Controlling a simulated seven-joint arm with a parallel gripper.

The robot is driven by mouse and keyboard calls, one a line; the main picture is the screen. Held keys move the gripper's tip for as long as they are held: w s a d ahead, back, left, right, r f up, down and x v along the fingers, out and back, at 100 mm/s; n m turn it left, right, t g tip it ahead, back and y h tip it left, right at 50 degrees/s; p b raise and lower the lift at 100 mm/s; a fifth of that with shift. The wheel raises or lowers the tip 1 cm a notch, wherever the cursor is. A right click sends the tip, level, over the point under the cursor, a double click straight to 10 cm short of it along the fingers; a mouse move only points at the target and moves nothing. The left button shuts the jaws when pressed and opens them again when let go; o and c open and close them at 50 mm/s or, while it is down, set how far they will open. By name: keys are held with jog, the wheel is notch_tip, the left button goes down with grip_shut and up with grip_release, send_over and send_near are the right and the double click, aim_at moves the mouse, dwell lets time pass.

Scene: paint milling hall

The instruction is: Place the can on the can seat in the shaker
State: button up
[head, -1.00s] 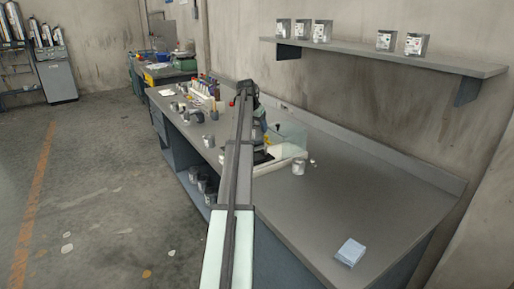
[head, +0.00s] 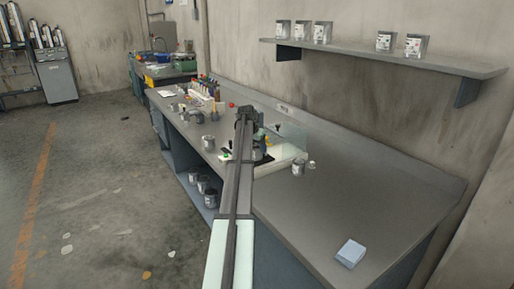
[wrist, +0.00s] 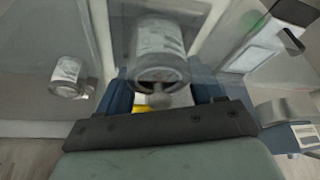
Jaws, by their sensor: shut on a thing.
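A grey metal can with a pale label (wrist: 160,42) is between the blue fingers of my gripper (wrist: 163,86) in the wrist view. The gripper is shut on it. In the head view my arm hides the held can and most of the gripper. The shaker shows on the bench beyond my arm, with a pale base (head: 274,161) and a clear guard panel (head: 291,138). I cannot make out the can seat, and cannot tell whether the can touches it.
Another can (head: 298,168) stands on the bench just right of the shaker; a labelled can also shows at left in the wrist view (wrist: 68,76). Small pots and bottles (head: 205,88) crowd the far bench. A pale blue block (head: 350,253) lies on the clear near bench (head: 370,205).

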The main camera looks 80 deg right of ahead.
jog(key=shift+f, duration=0.1)
jog(key=o, duration=1.2)
jog(key=shift+c, duration=0.2)
jog(key=v, duration=1.2)
